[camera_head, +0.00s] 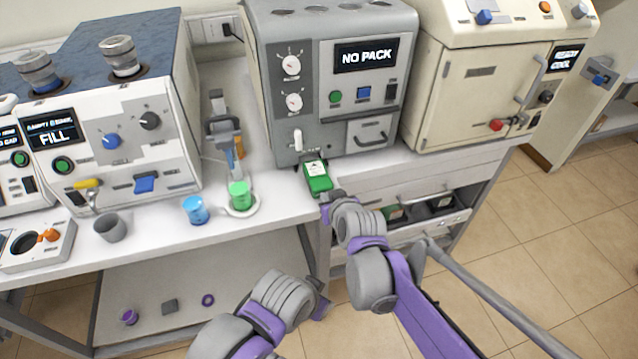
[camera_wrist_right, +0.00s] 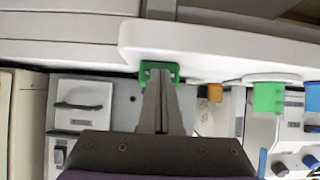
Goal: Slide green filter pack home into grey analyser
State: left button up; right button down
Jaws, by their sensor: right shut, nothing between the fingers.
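The green filter pack (camera_head: 319,184) has a white label and lies at the foot of the grey analyser (camera_head: 357,112), below its small white lever. Most of it shows in front of the analyser; whether its far end is inside a slot cannot be told. The analyser's display (camera_head: 366,55) reads NO PACK. My right gripper (camera_head: 328,199) is at the pack's near end. In the right wrist view its fingers (camera_wrist_right: 162,76) are shut together, with nothing between them, in front of the green pack (camera_wrist_right: 158,66). My left gripper (camera_head: 318,299) is low at the bottom middle, its fingers unclear.
A green beaker (camera_head: 240,195) on a white dish and a blue beaker (camera_head: 195,210) stand left of the pack, with a grey cup (camera_head: 110,228) farther left. An open drawer (camera_head: 425,212) sits below the bench front at right. A cream oven-like machine (camera_head: 475,90) stands right of the analyser.

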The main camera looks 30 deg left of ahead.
aim_at(319, 176)
jog(key=shift+w+a+f, duration=0.1)
jog(key=shift+w+a, duration=1.2)
jog(key=shift+a, duration=0.2)
jog(key=shift+w+a, duration=1.25)
jog(key=shift+a, duration=0.2)
jog(key=shift+d+f+p+v, duration=0.15)
jog(key=shift+p+v, duration=0.2)
jog(key=shift+v, duration=1.15)
jog(key=shift+d+f+p+v, duration=0.15)
jog(key=shift+p+v, duration=0.25)
jog(key=shift+v, duration=1.1)
jog(key=shift+f+p+v, duration=0.2)
jog(key=shift+p+v, duration=0.15)
jog(key=shift+v, duration=1.15)
jog(key=shift+s, duration=0.2)
